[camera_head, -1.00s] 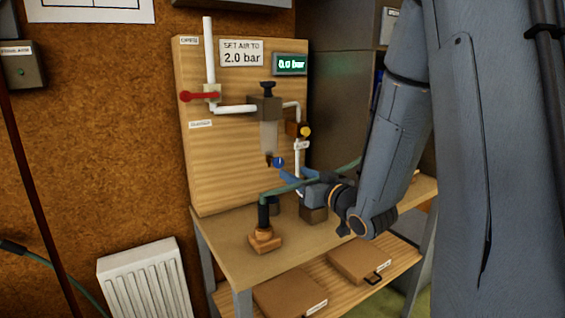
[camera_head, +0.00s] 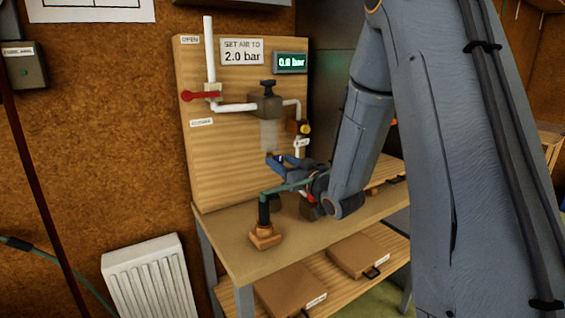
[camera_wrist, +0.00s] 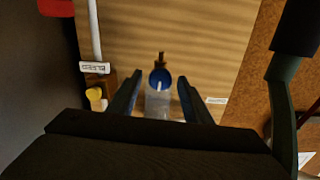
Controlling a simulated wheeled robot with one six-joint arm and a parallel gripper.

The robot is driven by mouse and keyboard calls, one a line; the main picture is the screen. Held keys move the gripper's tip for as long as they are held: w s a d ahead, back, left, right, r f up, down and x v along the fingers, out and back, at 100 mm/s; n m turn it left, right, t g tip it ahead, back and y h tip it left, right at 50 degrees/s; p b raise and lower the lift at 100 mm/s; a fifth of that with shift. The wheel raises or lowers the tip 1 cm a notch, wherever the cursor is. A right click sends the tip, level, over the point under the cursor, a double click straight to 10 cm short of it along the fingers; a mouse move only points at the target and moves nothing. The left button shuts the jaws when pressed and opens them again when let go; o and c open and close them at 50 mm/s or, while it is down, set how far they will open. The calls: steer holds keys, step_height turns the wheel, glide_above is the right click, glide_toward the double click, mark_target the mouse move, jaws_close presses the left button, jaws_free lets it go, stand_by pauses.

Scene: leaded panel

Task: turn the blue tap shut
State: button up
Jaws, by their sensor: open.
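The blue tap (camera_wrist: 160,78) shows in the wrist view as a small round blue knob with a pale lever mark, at the clear bowl of the air regulator (camera_head: 268,106). A brown outlet stub sticks out beyond it. My gripper (camera_wrist: 159,84) is open, with one finger on each side of the tap in this view. I cannot tell whether either finger touches it. In the head view my gripper (camera_head: 285,162) is at the tap below the bowl, and its fingers largely hide the tap.
A red-handled valve (camera_head: 201,95) and white pipes are on the wooden panel (camera_head: 235,165). A yellow knob (camera_head: 305,129) sits right of the bowl. The display (camera_head: 291,63) reads 0.0 bar.

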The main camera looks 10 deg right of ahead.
steer(key=c, duration=1)
steer(key=shift+m, duration=0.3)
steer(key=m+p, duration=0.1)
steer(key=m, duration=0.2)
steer(key=shift+m, duration=0.3)
steer(key=m+p, duration=0.1)
steer(key=m, duration=0.3)
steer(key=shift+d, duration=0.1)
steer(key=m+p, duration=0.1)
steer(key=m, duration=0.3)
steer(key=shift+m+p, duration=0.3)
steer(key=shift+m, duration=0.1)
steer(key=shift+f+m+p, duration=0.1)
steer(key=shift+m+p, duration=0.4)
steer(key=shift+m, duration=1.3)
